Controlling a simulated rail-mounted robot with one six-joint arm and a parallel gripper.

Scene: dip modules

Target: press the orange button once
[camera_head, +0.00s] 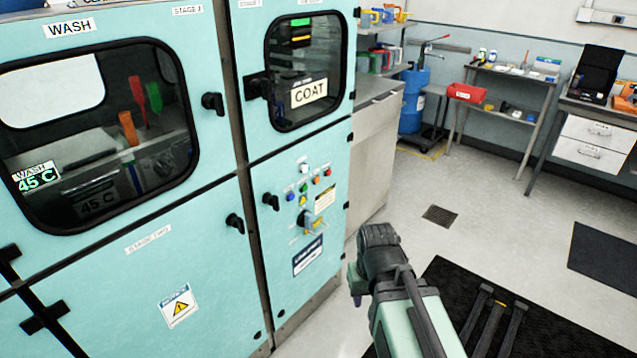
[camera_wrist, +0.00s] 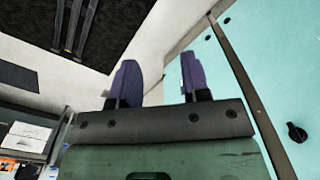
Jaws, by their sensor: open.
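The control panel on the teal cabinet carries a cluster of small coloured buttons in the camera_head view. A small orange-looking button (camera_head: 317,181) sits at its right side, just below and left of a redder one (camera_head: 328,173). At this size the two hues are hard to separate. My gripper (camera_wrist: 158,72) shows in the wrist view with two purple fingers apart and nothing between them. The wrist view shows no buttons.
White, blue, green and yellow controls crowd close to the orange one. Black door latches (camera_head: 271,201) stick out at the left. The floor right of the cabinet is open, with a black mat (camera_head: 560,335).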

